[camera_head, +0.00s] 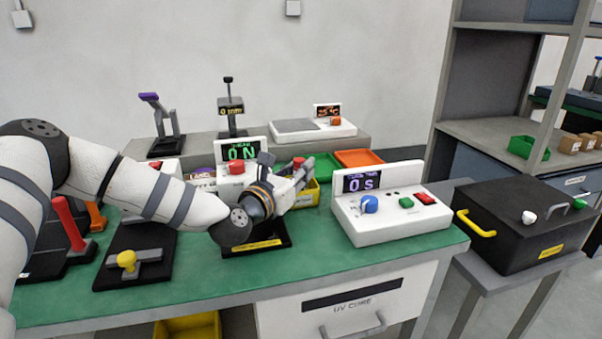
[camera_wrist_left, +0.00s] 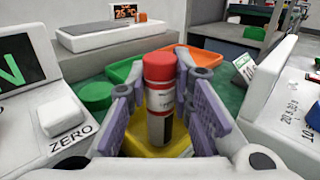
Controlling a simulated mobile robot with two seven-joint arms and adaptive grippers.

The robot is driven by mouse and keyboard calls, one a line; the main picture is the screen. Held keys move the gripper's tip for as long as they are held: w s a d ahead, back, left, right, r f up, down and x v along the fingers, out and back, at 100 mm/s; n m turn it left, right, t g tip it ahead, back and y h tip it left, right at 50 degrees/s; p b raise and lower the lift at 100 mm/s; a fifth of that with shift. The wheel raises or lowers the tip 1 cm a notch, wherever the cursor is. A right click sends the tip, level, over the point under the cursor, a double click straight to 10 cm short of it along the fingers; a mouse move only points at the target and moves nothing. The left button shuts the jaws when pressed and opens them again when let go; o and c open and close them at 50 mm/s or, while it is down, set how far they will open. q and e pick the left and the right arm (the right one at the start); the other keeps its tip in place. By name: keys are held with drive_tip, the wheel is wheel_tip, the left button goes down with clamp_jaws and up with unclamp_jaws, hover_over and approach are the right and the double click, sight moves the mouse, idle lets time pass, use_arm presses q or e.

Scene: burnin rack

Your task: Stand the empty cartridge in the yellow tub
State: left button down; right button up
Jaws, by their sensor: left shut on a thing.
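The cartridge (camera_wrist_left: 160,97) has a red cap and a white and dark label. It stands out between the purple pads of my left gripper (camera_wrist_left: 163,105) in the left wrist view, and the gripper is shut on it. The yellow tub (camera_wrist_left: 140,151) shows below and around the cartridge's lower end. I cannot tell whether the cartridge touches the tub's floor. In the head view my left gripper (camera_head: 299,178) is at the yellow tub (camera_head: 314,192), behind the bench's front devices, and mostly hides the tub. My right gripper is out of view.
A white device reading "0 N" (camera_head: 240,172) stands close left of the gripper, and a white box reading "0 S" (camera_head: 389,207) stands to the right. A green tray (camera_head: 322,166) and an orange tray (camera_head: 360,158) lie behind. A black case (camera_head: 525,222) is at far right.

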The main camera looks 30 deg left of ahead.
use_arm(q)
drive_tip(key=shift+r, duration=0.15)
drive_tip(key=shift+f, duration=0.35)
drive_tip(key=c, duration=1.7)
unclamp_jaws()
drive_tip(key=shift+r, duration=0.1)
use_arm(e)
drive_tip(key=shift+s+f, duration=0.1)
